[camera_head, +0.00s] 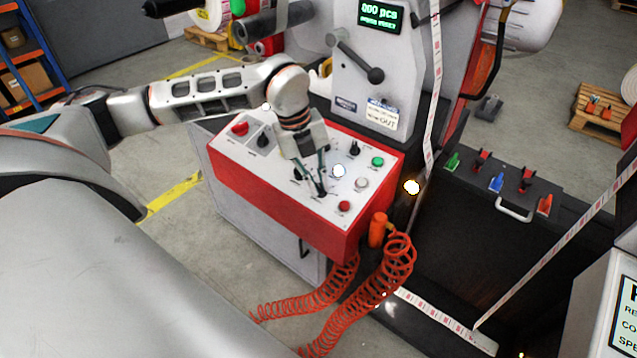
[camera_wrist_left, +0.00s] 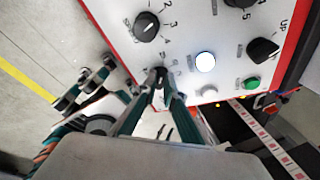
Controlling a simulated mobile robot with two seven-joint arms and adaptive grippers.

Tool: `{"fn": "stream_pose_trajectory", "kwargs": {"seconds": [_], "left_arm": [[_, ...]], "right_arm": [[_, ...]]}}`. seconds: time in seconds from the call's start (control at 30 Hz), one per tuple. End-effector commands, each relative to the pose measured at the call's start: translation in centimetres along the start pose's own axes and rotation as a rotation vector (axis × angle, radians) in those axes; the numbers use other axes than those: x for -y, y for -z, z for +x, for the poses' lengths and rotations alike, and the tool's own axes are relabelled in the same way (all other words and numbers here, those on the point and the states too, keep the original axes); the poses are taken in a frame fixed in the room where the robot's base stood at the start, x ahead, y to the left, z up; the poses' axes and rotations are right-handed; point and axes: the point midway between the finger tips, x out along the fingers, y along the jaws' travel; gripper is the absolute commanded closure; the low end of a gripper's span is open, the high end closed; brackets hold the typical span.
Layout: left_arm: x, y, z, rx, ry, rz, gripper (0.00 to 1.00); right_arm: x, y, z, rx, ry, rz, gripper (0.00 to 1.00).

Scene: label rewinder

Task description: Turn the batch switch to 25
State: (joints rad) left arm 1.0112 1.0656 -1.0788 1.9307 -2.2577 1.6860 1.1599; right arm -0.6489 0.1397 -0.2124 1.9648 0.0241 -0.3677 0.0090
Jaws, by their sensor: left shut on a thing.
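The control panel (camera_head: 235,155) has a white top with red sides and carries several black knobs and coloured buttons. My left gripper (camera_head: 321,192) reaches down onto its front part, with its fingers closed around a small black switch. In the left wrist view the fingertips (camera_wrist_left: 160,78) meet at this switch, which is mostly hidden; its pointer and scale cannot be read. A black rotary knob (camera_wrist_left: 146,27) with a numbered scale stands beside it, apart from the fingers. Which knob bears the batch label is not legible. My right gripper is not in view.
A lit white button (camera_head: 339,171), a green button (camera_head: 377,161) and a red button (camera_head: 344,205) are close to the fingers. A display (camera_head: 381,15) reads 000 pcs. An orange coiled hose (camera_head: 400,260) hangs at the panel's front right corner.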

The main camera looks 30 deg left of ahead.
Motion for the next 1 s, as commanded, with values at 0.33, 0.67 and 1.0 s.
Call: {"fn": "stream_pose_trajectory", "kwargs": {"seconds": [0.33, 0.67, 1.0], "left_arm": [[-0.05, -0.04, -0.04, 0.001, 0.018, -0.066, 1.0], [-0.03, -0.05, -0.07, 0.001, 0.018, -0.068, 1.0], [-0.04, -0.02, -0.03, 0.001, 0.018, -0.066, 0.74]], "right_arm": [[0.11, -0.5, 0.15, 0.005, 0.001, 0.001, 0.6], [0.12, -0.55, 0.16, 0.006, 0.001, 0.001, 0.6], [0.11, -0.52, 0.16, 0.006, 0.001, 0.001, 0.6]]}}
